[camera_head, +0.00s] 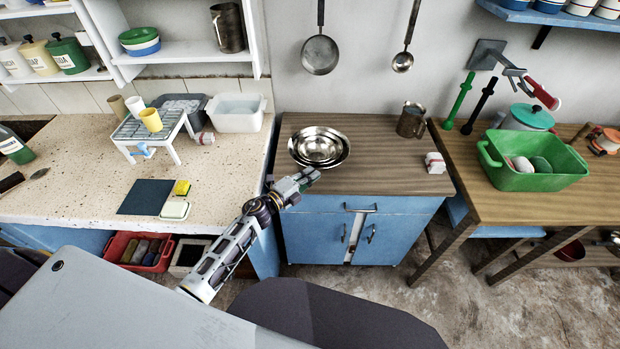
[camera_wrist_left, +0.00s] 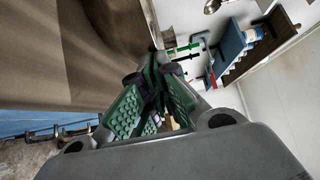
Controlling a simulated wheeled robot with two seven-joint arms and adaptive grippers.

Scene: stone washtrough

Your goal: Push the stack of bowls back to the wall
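The stack of shiny metal bowls (camera_head: 319,146) sits upright, nested, on the brown wooden top of the blue cabinet, near its left side, in the head view. A strip of bare top lies between the stack and the wall (camera_head: 348,90). My left gripper (camera_head: 309,176) is at the near side of the stack, low over the top's front left part. I cannot tell whether it touches the bowls. In the left wrist view its green-padded fingers (camera_wrist_left: 155,75) come together, with nothing visible between them. My right gripper is out of view.
A metal jug (camera_head: 411,120) and a small white block (camera_head: 435,163) stand to the right on the cabinet top (camera_head: 376,160). A pan (camera_head: 320,55) and a ladle (camera_head: 402,62) hang on the wall above. A white basin (camera_head: 236,113) stands on the left counter.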

